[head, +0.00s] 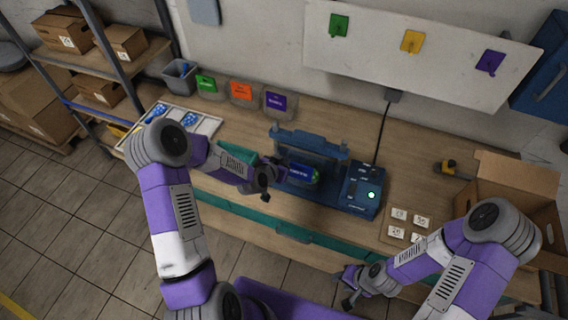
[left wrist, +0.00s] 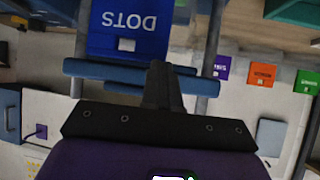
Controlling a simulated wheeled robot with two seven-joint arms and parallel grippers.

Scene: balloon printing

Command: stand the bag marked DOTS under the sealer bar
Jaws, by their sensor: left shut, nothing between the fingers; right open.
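The blue bag marked DOTS (head: 302,173) stands roughly upright at the sealer, between its posts and below the blue sealer bar (head: 310,143). Its DOTS label shows upside down in the left wrist view (left wrist: 125,30), with the bar (left wrist: 90,70) across the picture beside it. I cannot tell exactly how deep under the bar it stands. My left gripper (head: 262,190) is shut and empty, just left of the bag and in front of the sealer; its fingers show in the left wrist view (left wrist: 162,82). My right gripper (head: 348,287) is open and empty, low in front of the bench.
The sealer's control box (head: 362,190) has a lit green button. Green (head: 206,84), orange (head: 242,91) and purple (head: 276,102) bags stand at the back. Small cards (head: 398,214) lie near the front right.

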